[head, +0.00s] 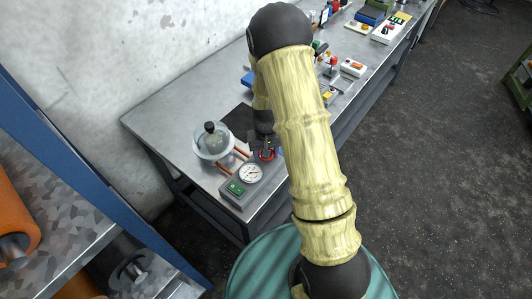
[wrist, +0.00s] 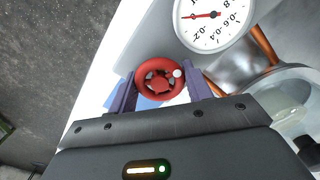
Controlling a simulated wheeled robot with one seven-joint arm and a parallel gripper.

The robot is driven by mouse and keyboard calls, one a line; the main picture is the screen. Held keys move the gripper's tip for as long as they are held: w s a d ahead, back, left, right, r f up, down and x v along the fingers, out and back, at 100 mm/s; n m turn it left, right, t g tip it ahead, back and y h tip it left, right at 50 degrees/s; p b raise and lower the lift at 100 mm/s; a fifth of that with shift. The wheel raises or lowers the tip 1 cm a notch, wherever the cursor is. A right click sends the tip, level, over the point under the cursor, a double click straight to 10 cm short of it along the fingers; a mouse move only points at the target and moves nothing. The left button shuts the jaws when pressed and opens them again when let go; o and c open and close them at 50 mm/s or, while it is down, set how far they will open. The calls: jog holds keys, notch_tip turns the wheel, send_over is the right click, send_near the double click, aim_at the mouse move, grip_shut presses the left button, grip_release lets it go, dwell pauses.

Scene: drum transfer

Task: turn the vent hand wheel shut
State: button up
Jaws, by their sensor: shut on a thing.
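The vent hand wheel (wrist: 141,87) is a small red spoked ring with a pale knob on its rim, seen in the wrist view between my two purple fingers. In the head view the wheel (head: 268,155) is a red ring at the end of my arm, beside the gauge. My gripper (wrist: 160,93) points at the wheel and is shut on it, with a finger on either side. The finger contact is partly hidden by the gripper body. The round white gauge (wrist: 212,18) has a red needle; it also shows in the head view (head: 250,173).
A glass vessel with a dark knob (head: 212,142) stands left of the gauge, joined by copper pipes (head: 225,169). Several tools and boxes lie farther along the bench. A blue shelf frame (head: 85,165) stands at the left.

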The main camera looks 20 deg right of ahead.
jog(key=m, duration=0.8)
jog(key=shift+r, duration=0.1)
jog(key=m+p, duration=0.1)
jog(key=m, duration=0.2)
jog(key=shift+m, duration=0.4)
jog(key=shift+m+p, duration=0.55)
jog(key=shift+m, duration=1.25)
jog(key=o, duration=0.7)
notch_tip(320, 180, up, 17)
jog(key=b, duration=0.1)
jog(key=shift+r, duration=0.15)
